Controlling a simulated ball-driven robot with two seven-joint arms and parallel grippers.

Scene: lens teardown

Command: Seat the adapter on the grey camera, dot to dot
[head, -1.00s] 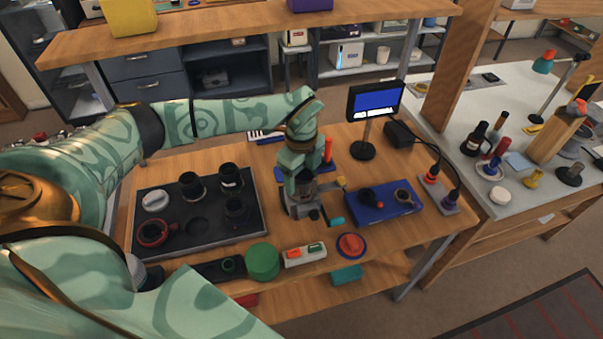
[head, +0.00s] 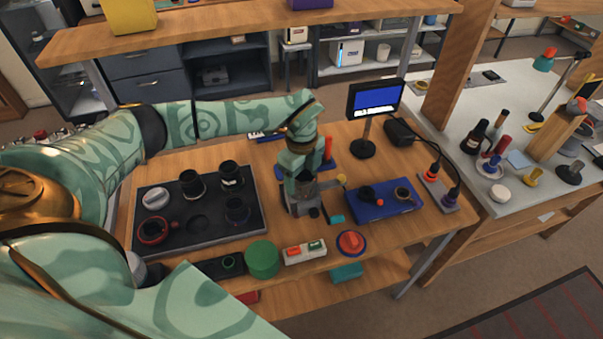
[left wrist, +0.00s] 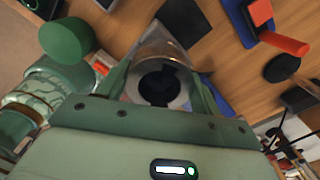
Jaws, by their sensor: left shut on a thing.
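My left gripper (head: 303,193) is low over the middle of the wooden bench. In the left wrist view its two fingers (left wrist: 162,88) are shut on a silvery round part with a dark opening (left wrist: 158,84), which looks like the adapter. In the head view a grey block-like body (head: 298,206), probably the grey camera, is at the gripper's tip. The fingers hide much of it. I cannot tell whether the part touches the camera, and I see no alignment dots.
Left is a black tray (head: 185,246) with several lens parts and a red ring (head: 152,232). In front stand a green cylinder (head: 262,259), a button box (head: 305,252) and a red knob (head: 351,243). Right are a blue mat (head: 378,213) and a small screen (head: 376,98).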

